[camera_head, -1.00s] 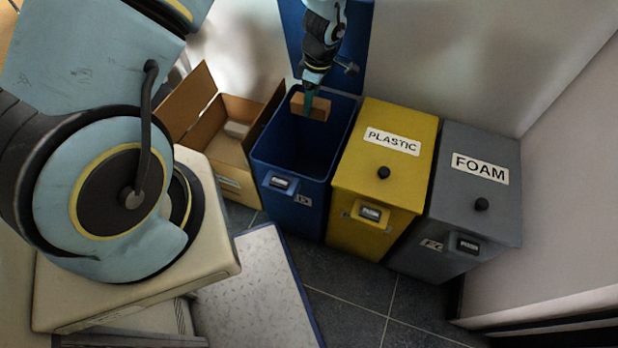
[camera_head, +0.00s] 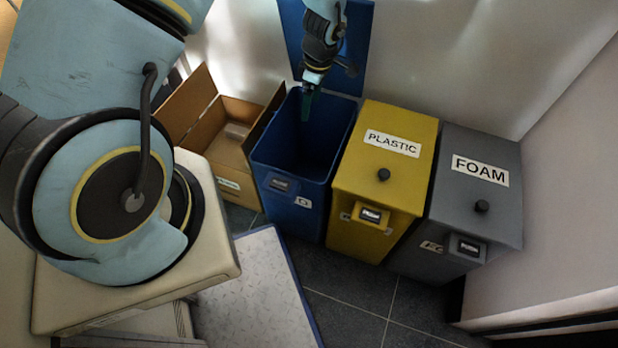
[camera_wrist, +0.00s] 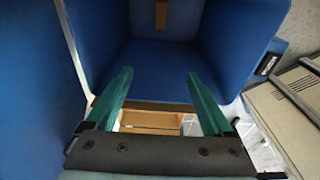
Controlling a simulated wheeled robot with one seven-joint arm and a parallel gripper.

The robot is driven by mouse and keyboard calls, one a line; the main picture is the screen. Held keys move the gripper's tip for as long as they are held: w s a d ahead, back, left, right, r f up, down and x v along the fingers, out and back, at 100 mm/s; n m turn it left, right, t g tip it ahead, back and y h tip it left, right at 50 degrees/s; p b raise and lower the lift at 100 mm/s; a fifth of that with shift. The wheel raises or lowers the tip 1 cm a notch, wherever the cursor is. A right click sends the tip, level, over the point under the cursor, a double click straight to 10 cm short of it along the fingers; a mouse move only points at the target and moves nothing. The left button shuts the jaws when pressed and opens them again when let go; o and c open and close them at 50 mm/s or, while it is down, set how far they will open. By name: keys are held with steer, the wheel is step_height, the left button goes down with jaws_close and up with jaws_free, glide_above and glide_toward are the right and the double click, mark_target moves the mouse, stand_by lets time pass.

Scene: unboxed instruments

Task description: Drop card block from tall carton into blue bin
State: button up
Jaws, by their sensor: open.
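The blue bin (camera_head: 285,212) stands open, its lid raised behind it. My gripper (camera_head: 305,112), with green fingers, points down into the bin's mouth and is empty. In the wrist view the fingers (camera_wrist: 158,80) are spread apart with nothing between them. A small brown block (camera_wrist: 161,14), which looks like the card block, shows inside the blue walls (camera_wrist: 165,55) at the top of that view. It is hidden in the head view. An open brown carton (camera_head: 195,112) stands left of the bin; I cannot tell if it is the tall carton.
A pale item (camera_head: 236,131) lies inside the brown carton. A closed yellow PLASTIC bin (camera_head: 375,180) and a closed grey FOAM bin (camera_head: 465,190) stand right of the blue bin. A wall closes off the right side. Dark tiled floor (camera_head: 345,315) is clear in front.

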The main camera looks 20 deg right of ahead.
step_height(320, 180, up, 10)
steer(key=shift+s+d, duration=0.45)
